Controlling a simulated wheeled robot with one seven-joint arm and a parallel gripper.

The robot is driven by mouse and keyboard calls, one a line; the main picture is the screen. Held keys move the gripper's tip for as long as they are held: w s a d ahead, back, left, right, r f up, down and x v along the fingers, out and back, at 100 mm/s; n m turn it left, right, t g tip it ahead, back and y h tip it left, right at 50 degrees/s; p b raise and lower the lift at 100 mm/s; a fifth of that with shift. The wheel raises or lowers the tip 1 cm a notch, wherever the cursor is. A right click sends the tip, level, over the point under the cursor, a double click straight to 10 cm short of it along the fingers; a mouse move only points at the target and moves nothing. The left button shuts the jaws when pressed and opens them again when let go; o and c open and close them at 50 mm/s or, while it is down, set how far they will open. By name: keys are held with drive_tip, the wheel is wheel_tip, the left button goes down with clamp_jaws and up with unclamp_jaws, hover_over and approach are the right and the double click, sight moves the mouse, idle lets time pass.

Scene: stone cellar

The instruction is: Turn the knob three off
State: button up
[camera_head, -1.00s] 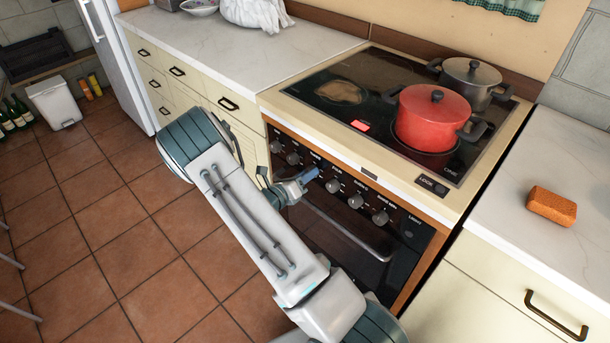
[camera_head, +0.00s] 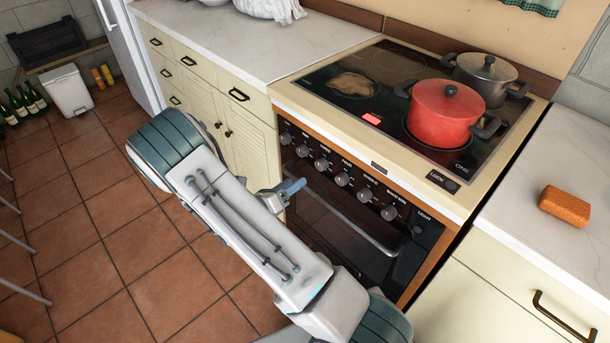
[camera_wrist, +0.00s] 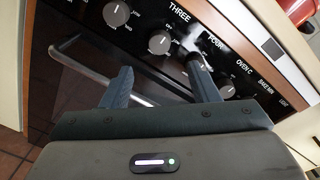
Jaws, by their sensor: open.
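Knob three (camera_head: 321,163) is a round grey knob on the black oven panel (camera_head: 407,225). In the wrist view, knob three (camera_wrist: 160,43) sits below the word THREE and carries a small pale mark whose exact setting I cannot tell. My gripper (camera_head: 295,187) is in front of the panel, a little below and left of knob three, apart from it. In the wrist view my gripper (camera_wrist: 160,68) is open and empty, with knob three beyond the gap between its fingers. The right fingertip partly overlaps knob four (camera_wrist: 199,61).
The oven handle bar (camera_head: 350,222) runs below the knobs. A red pot (camera_head: 445,112) and a grey pot (camera_head: 480,72) stand on the cooktop (camera_head: 385,60). An orange sponge (camera_head: 565,206) lies on the right counter (camera_head: 520,215).

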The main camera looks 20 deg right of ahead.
drive_tip(key=v, duration=0.3)
drive_tip(key=shift+s+a, duration=0.15)
drive_tip(key=shift+a, duration=0.1)
drive_tip(key=s+d+r+m+g+y+p, duration=0.35)
drive_tip(key=s+r+m+g+y, duration=0.45)
drive_tip(key=s+r+m, duration=0.65)
drive_tip(key=s+a+r+m+t+y+p, duration=0.1)
drive_tip(key=s+a+r+m+t+y, duration=0.1)
drive_tip(key=r+m, duration=0.4)
drive_tip(key=s+a+r+m+t+y+p, duration=0.1)
drive_tip(key=s+a+r+m+t+y, duration=0.1)
drive_tip(key=r+m+y, duration=0.4)
drive_tip(key=s+a+m, duration=0.1)
drive_tip(key=a+m, duration=0.1)
drive_tip(key=m, duration=0.2)
drive_tip(key=shift+s+a, duration=0.3)
